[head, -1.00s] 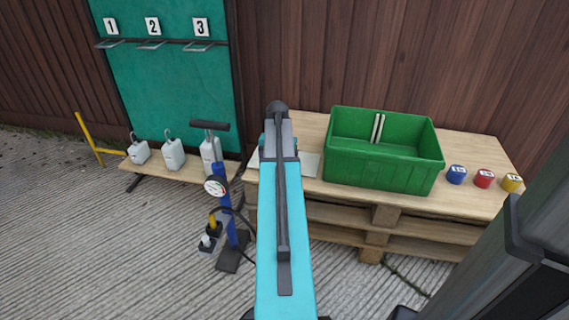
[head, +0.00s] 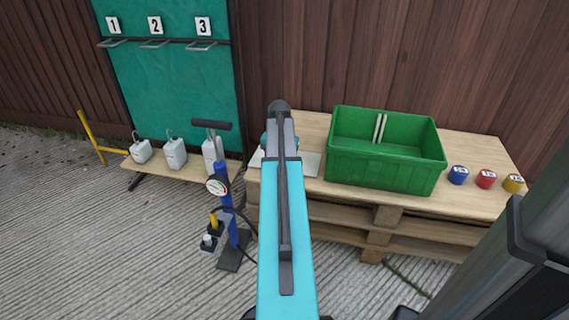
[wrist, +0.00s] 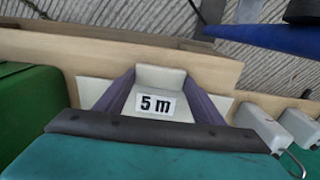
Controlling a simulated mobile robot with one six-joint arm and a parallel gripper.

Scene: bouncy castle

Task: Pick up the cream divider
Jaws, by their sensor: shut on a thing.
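A cream block marked "5 m" (wrist: 155,92) is between the two grey-purple fingers of my gripper (wrist: 159,80) in the wrist view. I take it for the cream divider. The fingers touch it on both sides and are shut on it. Below it in the picture are a pale sheet (wrist: 90,90) and the wooden pallet top (wrist: 45,47); I cannot tell how far above them it is. In the head view my own arm hides the block and the fingers. The pale sheet also shows there (head: 309,163).
A green crate (head: 385,172) with two pale slats (head: 379,128) stands on the pallet table. Blue (head: 458,175), red (head: 486,179) and yellow (head: 513,183) pieces are right of it. A blue pump (head: 228,210) stands left of my arm. Pale weights (head: 175,153) stand on a low bench.

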